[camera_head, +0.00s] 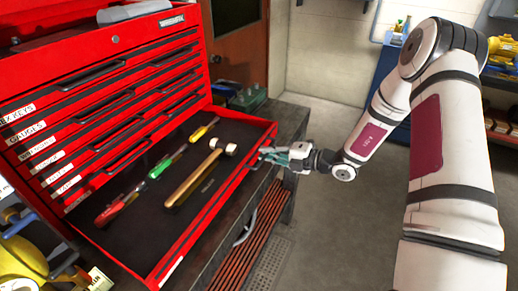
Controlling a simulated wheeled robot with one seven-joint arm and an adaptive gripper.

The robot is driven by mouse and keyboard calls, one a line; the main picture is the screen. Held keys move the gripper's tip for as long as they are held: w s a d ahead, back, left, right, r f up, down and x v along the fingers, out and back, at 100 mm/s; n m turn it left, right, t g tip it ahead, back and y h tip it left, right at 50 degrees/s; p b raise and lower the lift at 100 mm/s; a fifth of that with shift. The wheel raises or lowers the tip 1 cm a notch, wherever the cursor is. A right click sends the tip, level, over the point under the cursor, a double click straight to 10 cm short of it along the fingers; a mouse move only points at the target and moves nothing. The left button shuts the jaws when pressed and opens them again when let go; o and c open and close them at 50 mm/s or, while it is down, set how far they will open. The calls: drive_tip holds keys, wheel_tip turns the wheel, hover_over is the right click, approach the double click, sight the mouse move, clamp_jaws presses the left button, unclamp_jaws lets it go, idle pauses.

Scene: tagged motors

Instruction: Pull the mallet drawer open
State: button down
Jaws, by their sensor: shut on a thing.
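The mallet drawer (136,244) is the lowest drawer of a red tool chest (60,98). It is pulled well out, and its dark lined floor shows. A mallet (194,181) with a wooden handle and a pale head lies inside it. My gripper (268,155) is at the right end of the drawer's front edge, shut on the drawer front or its handle. The exact contact is too small to tell.
Screwdrivers with yellow, green and red handles (161,167) lie in the drawer behind the mallet. Labelled shut drawers stack above. A dark bench (291,119) is under the chest. Open floor (340,235) lies to the right. A yellow object (25,262) sits at lower left.

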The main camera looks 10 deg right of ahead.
drive_tip(key=shift+s+d, duration=0.1)
drive_tip(key=shift+d, duration=0.05)
drive_tip(key=c, duration=1.7)
unclamp_jaws()
drive_tip(key=v, duration=1.2)
drive_tip(key=shift+f, duration=0.1)
